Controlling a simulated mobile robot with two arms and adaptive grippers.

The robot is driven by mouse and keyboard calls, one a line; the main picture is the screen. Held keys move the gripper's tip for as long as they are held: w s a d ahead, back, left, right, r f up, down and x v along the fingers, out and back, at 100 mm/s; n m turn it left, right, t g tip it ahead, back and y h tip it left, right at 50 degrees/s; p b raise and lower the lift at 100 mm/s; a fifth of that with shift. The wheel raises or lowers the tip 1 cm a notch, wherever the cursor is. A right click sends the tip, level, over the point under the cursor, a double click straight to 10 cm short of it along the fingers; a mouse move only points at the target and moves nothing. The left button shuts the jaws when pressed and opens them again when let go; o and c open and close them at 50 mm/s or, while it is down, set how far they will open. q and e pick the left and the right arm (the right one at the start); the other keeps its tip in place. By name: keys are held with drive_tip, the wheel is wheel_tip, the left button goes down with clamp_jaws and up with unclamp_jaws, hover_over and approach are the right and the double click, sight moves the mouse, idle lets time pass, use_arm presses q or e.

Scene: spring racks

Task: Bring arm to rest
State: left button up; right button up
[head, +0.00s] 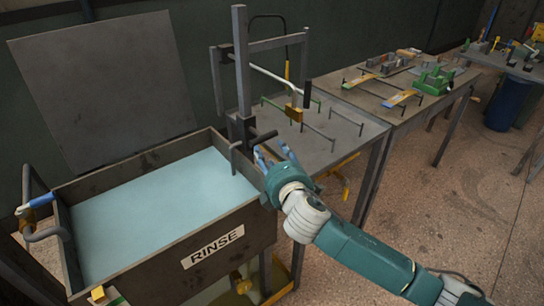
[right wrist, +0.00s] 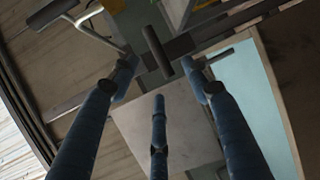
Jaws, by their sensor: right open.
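My right arm reaches in from the lower right of the head view. Its teal gripper (head: 273,158) has its blue fingers spread at the right end of the rinse tank, near a dark horizontal bar (head: 264,137) on the grey post. In the right wrist view the fingers of the right gripper (right wrist: 160,82) are apart with nothing held between them. A dark bar (right wrist: 157,52) shows just past the fingertips; I cannot tell whether they touch it. My left gripper is not in view.
The rinse tank (head: 213,246) holds pale blue liquid, its grey lid (head: 105,88) raised behind. A grey post (head: 242,70) stands beside it. A table with racks (head: 345,135) and a bench with coloured fixtures (head: 400,112) lie to the right. Floor (head: 460,200) is open at right.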

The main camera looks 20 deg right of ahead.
drive_tip(key=shift+s+r, duration=0.1)
drive_tip(key=shift+s, duration=0.3)
